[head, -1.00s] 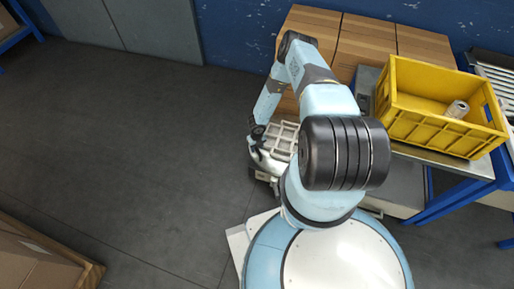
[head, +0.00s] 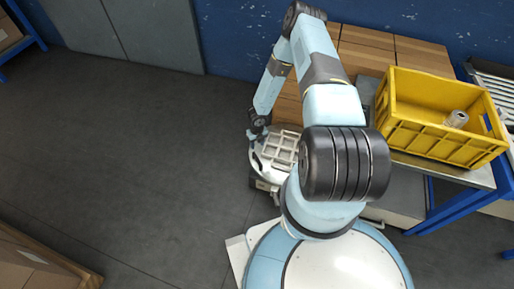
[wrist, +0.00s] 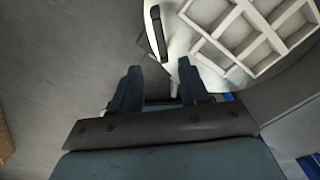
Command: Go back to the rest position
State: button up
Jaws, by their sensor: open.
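My gripper (wrist: 158,82) shows in the wrist view with its two dark fingers apart and nothing between them. It points down past the edge of a white part with a gridded tray, which is on my own body. In the head view my arm is bent, with its end hanging beside that gridded tray; the fingertips are too small to make out there.
A yellow crate (head: 430,139) with a roll (head: 456,119) in it stands on a blue-legged table (head: 415,200) at the right. Cardboard boxes (head: 365,61) are stacked behind my arm. Another box (head: 30,262) is at lower left. The floor (head: 130,150) at left is clear.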

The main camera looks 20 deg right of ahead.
jog(key=shift+r, duration=0.4)
